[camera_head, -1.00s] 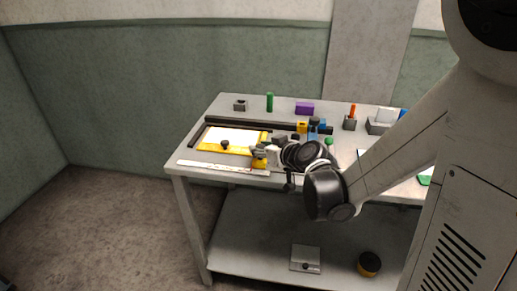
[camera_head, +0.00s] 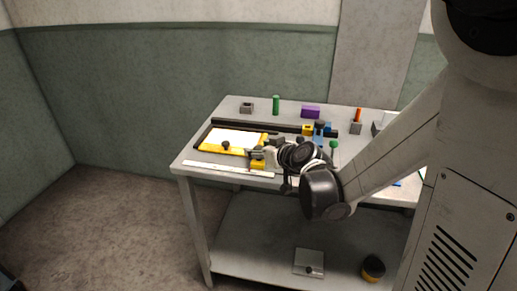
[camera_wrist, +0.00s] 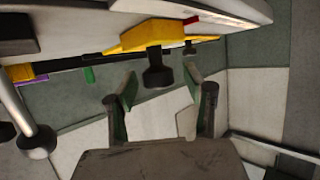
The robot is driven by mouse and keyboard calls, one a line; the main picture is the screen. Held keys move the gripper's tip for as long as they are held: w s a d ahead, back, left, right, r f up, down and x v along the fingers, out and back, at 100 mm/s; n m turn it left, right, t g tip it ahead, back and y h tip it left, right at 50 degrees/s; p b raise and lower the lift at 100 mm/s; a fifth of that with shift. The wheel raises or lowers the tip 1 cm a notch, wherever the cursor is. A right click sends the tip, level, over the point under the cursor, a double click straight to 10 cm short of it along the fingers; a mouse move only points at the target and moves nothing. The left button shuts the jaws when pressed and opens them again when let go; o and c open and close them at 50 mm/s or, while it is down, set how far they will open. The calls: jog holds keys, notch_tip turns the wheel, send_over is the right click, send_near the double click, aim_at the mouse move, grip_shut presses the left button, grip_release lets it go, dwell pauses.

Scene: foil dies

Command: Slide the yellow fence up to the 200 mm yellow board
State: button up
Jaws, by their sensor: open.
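A small yellow piece (camera_head: 258,165) lies below my gripper.
A white ruler (camera_head: 225,169) lies along the front edge. A black rail (camera_head: 255,124) runs behind the sheet. A green cylinder (camera_head: 276,105), purple block (camera_head: 310,112) and yellow block (camera_head: 308,129) stand farther back. The lower shelf (camera_head: 250,240) is mostly bare.

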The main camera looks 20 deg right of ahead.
jog(key=v, duration=1.1)
jog(key=shift+s, duration=0.4)
jog(key=shift+d+r, duration=0.1)
jog(key=s+a+r+m+g+h+p, duration=0.1)
jog(key=s+a+g, duration=0.1)
jog(key=s, duration=0.6)
jog(key=s+a+r+m+g+h+p, duration=0.1)
jog(key=s+a+g+h+p, duration=0.1)
jog(key=s, duration=0.7)
jog(key=shift+a+r+m+g, duration=0.4)
jog(key=shift+a+g, duration=0.2)
jog(key=shift+g, duration=0.4)
